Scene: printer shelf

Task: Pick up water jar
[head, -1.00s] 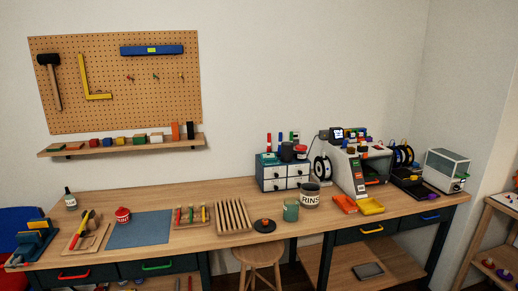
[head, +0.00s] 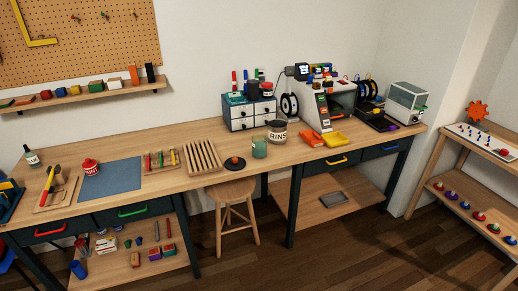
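A pale jar with a dark upper part and letters reading "RINS" (head: 278,131) stands upright on the workbench (head: 130,148), near its middle. A green cup-like jar (head: 259,149) stands just to its left and a little nearer. I cannot tell from the frames which one holds water. A dark round disc with an orange knob (head: 235,163) lies flat left of the green jar. Neither of my grippers is in view.
White drawers (head: 250,117) stand behind the jars. A printer (head: 325,100) and orange and yellow trays (head: 337,138) are to the right. A slatted wooden rack (head: 203,156) lies left. A stool (head: 232,195) stands before the bench. Floor at the lower right is clear.

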